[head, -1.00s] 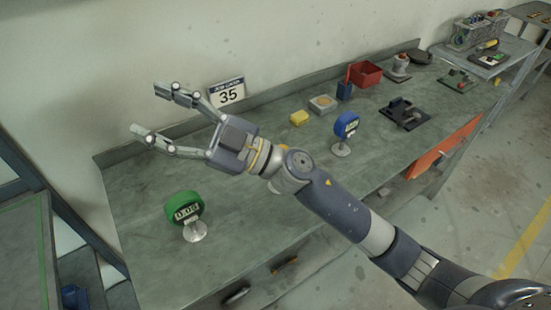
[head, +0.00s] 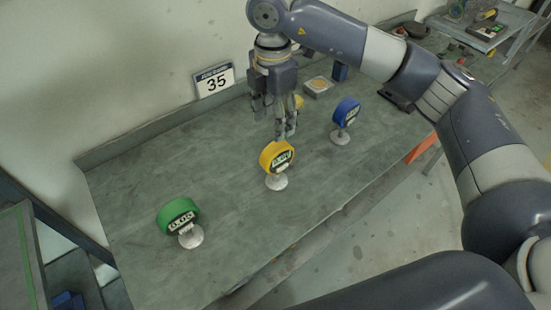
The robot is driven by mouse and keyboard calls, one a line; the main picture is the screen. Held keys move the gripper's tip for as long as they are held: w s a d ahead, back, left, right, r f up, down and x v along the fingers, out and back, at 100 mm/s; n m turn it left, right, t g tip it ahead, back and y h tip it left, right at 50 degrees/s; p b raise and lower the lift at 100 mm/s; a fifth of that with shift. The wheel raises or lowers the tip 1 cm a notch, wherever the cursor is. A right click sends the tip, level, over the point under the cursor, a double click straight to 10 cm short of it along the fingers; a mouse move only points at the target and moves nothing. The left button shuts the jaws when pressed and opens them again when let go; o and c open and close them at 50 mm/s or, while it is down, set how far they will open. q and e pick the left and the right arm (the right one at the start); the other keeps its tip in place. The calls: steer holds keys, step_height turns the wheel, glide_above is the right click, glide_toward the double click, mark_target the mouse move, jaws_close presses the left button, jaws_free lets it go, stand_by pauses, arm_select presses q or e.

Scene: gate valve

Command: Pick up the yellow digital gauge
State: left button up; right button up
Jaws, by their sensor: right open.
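The yellow digital gauge (head: 277,156) stands upright on a pale round base on the grey workbench (head: 130,195), near the middle of the head view. Its display faces the front. My right gripper (head: 279,125) points down just behind and above the gauge in the picture, with its fingers open and empty. Whether a fingertip touches the gauge cannot be told. My left gripper is not in view.
A green gauge (head: 178,216) stands to the left and a blue gauge (head: 346,112) to the right. A sign reading 35 (head: 214,80) leans at the back wall. A small box (head: 318,87) and a partly hidden yellow block (head: 299,102) lie behind. The left bench area is clear.

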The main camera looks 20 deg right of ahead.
mark_target(277, 145)
step_height(277, 145, down, 4)
steer(key=shift+s+f+p, duration=0.1)
steer(key=shift+p, duration=0.45)
steer(key=f+p, duration=0.2)
steer(key=f, duration=0.1)
steer(key=f+p, duration=0.1)
steer(key=shift+s+d+f, duration=0.3)
steer(key=shift+s+f, duration=0.05)
steer(key=shift+f, duration=0.3)
steer(key=shift+w, duration=0.1)
jaws_close()
